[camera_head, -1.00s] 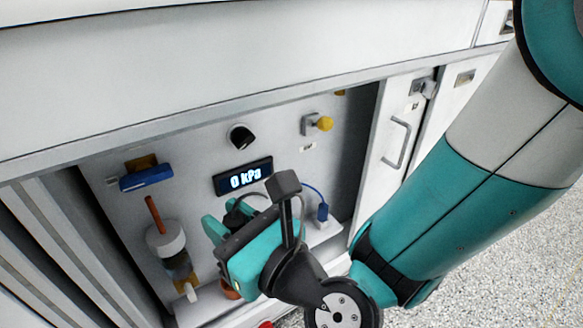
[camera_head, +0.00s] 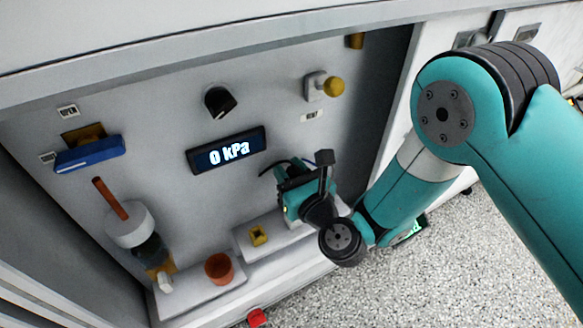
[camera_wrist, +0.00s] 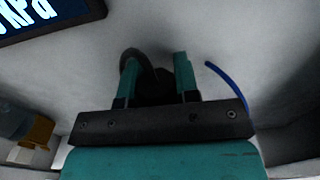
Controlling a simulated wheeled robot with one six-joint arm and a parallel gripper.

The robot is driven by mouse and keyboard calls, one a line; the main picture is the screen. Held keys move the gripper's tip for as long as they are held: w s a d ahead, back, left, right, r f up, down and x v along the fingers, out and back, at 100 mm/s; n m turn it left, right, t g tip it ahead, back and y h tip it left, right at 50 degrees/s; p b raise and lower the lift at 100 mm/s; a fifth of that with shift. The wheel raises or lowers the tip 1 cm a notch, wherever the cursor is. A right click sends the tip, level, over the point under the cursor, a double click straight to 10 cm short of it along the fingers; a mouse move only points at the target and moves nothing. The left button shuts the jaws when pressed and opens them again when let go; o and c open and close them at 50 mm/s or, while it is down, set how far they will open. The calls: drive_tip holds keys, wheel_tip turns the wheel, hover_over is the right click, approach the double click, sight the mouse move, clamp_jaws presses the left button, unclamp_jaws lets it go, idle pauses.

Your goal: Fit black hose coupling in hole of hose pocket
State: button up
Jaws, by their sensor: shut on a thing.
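My gripper (camera_head: 288,188) is in front of the panel, right of and below the "0 kPa" display. In the wrist view its two teal fingers (camera_wrist: 155,62) are shut on a dark thing, the black hose coupling (camera_wrist: 158,90), with a dark hose (camera_wrist: 135,56) curving over the left finger. The coupling is in shadow and its far end is hidden. A small yellow block with a dark hole (camera_head: 258,235) stands on the shelf below and left of the gripper, apart from it. I cannot tell whether this is the hose pocket.
The display (camera_head: 228,150) is on the panel, with a black round fitting (camera_head: 220,101) above it. A yellow knob (camera_head: 333,87) is at upper right. A blue handle (camera_head: 90,154), a white-collared pump (camera_head: 130,224) and an orange cup (camera_head: 219,268) are left. A blue cord (camera_wrist: 230,82) hangs right.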

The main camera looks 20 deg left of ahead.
drive_tip(key=shift+b, duration=0.35)
drive_tip(key=shift+f+b, duration=0.3)
wheel_tip(320, 180, down, 5)
drive_tip(key=b, duration=0.5)
drive_tip(key=shift+f, duration=0.1)
drive_tip(key=shift+s+f+b, duration=0.1)
drive_tip(key=shift+f+b, duration=1.95)
drive_tip(key=shift+b, duration=0.3)
idle(0.6)
drive_tip(key=o, duration=1)
